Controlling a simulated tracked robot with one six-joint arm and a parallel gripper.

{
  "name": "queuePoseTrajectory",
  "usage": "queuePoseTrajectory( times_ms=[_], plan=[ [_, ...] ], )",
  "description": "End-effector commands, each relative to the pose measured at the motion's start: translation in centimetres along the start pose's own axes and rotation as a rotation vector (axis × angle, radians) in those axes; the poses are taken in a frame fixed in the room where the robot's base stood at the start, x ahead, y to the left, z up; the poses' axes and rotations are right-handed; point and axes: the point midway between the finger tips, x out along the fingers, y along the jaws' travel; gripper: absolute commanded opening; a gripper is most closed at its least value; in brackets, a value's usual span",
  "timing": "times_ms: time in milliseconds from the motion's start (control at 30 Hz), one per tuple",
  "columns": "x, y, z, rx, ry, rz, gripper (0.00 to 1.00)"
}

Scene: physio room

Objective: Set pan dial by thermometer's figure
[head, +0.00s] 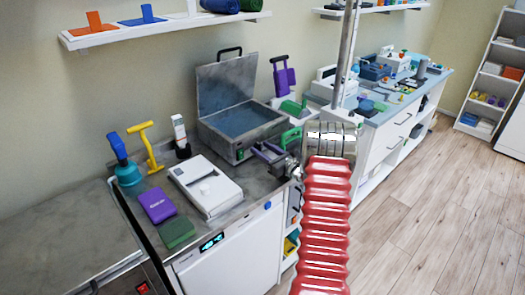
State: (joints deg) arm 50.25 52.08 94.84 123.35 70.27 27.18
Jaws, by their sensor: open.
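The pan (213,127) is a grey metal box on the counter, its lid raised at the back and bluish water or lining inside. A small dial (240,154) shows on its front face; its setting is too small to read. A white upright device with a small screen, possibly the thermometer (180,130), stands in a dark holder left of the pan; I cannot read a figure on it. My gripper (262,152) is open and empty at the pan's front right, its fingers pointing left towards the dial. I cannot tell whether it touches the pan.
A white flat device (205,187), a purple box (157,205), a green block (178,233), a yellow T-shaped tool (149,146) and a blue-topped teal bottle (124,163) stand left. A cabinet display (211,242) is lit. Green-handled and purple items crowd behind my arm. Floor at right is clear.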

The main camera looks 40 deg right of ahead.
Motion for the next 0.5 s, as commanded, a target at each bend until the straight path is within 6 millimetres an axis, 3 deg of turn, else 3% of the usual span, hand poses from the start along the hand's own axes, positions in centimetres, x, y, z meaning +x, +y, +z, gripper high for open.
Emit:
queuePoseTrajectory(
  times_ms=[233,500],
  plan=[
    [0.08,0.02,0.02,0.0,0.0,0.0,0.43],
    [0.08,0.04,0.04,-0.001,0.0,0.001,0.25]
  ],
)
